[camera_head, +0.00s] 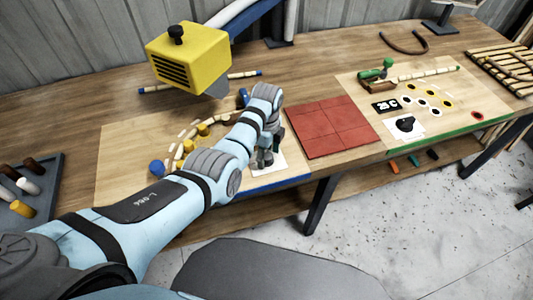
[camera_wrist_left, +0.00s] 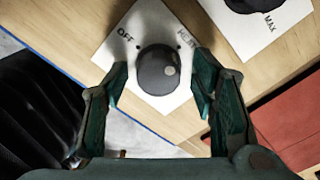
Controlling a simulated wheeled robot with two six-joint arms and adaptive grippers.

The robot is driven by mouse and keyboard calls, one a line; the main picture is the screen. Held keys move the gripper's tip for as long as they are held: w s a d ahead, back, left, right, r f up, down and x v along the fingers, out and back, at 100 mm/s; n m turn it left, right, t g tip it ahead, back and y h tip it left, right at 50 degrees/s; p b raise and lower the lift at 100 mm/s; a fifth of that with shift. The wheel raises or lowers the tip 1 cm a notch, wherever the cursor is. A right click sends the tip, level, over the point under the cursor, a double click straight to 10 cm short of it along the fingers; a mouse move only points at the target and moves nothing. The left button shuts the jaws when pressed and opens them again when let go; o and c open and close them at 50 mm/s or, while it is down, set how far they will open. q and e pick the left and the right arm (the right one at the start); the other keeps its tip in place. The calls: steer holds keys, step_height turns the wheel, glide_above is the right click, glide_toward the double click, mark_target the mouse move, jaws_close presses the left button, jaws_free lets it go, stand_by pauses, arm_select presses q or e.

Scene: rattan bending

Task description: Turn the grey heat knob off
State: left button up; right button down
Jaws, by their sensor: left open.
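The grey heat knob (camera_wrist_left: 157,70) shows in the left wrist view on a white plate (camera_wrist_left: 118,52). The plate reads OFF at upper left and a partly covered word, seemingly HEAT, at upper right. A pale dot on the knob sits right of its middle. My left gripper (camera_head: 265,157) is open, with one finger on each side of the knob; a gap shows on both sides, and I cannot tell its height above the plate. In the head view my left arm and gripper hide the knob, and a corner of the white plate (camera_head: 279,165) shows. My right gripper is out of view.
A black knob (camera_wrist_left: 245,4) marked MAX lies at upper right in the wrist view. A red tiled mat (camera_head: 320,127) is right of my left gripper. A yellow vented box (camera_head: 190,55) stands over the bench behind. A blue strip (camera_head: 278,183) marks the front edge.

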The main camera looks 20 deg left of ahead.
arm_select(q)
steer(key=shift+s+r, duration=0.1)
steer(key=shift+s, duration=0.1)
steer(key=c, duration=1.1)
steer(key=shift+c, duration=0.2)
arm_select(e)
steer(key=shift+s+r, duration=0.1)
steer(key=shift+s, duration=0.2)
